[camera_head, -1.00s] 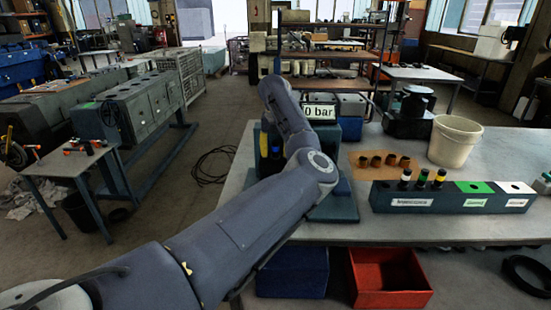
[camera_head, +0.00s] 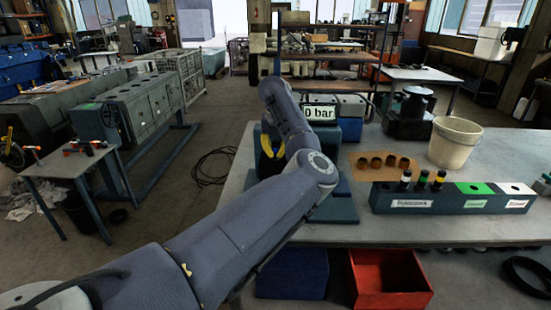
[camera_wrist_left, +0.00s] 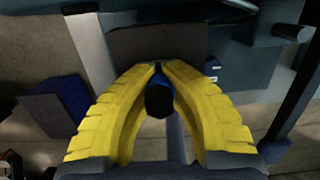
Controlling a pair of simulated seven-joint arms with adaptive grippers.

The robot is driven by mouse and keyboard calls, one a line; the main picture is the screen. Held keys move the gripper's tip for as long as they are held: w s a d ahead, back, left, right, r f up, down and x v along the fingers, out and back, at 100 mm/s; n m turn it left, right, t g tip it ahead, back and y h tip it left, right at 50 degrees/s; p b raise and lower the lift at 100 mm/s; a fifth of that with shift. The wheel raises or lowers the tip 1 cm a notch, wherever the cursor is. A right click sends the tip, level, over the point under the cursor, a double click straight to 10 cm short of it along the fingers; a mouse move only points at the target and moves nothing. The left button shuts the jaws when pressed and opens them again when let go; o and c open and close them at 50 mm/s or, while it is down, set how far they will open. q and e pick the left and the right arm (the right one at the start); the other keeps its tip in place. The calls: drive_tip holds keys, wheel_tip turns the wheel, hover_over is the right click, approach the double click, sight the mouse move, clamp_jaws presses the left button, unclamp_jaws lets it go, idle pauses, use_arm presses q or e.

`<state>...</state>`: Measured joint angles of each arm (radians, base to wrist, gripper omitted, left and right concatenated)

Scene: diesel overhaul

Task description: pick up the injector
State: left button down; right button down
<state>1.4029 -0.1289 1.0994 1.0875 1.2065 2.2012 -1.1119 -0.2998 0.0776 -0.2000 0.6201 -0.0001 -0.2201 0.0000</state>
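My left gripper (camera_head: 271,148) is at the test stand (camera_head: 350,130) with the "0 bar" display, partly hidden behind my left arm. In the left wrist view, its yellow fingers (camera_wrist_left: 162,72) come together at the tips around an injector (camera_wrist_left: 159,100) with a black end and a blue part. The fingertips appear to press on it from both sides. The injector's lower end is hidden. Three other injectors, with white, green and yellow bands (camera_head: 422,180), stand upright in the left section of a labelled rack (camera_head: 400,204). My right gripper is not in view.
A white bucket (camera_head: 453,145) and a brown mat (camera_head: 372,174) with several small cups are on the workbench (camera_head: 400,232). A red bin (camera_head: 388,285) and a blue bin (camera_head: 292,275) are below its front edge. The rack also has green and white sections.

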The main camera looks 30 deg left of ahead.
use_arm(q)
drive_tip(key=shift+r, duration=0.1)
wheel_tip(320, 180, up, 20)
idle(1.0)
idle(1.0)
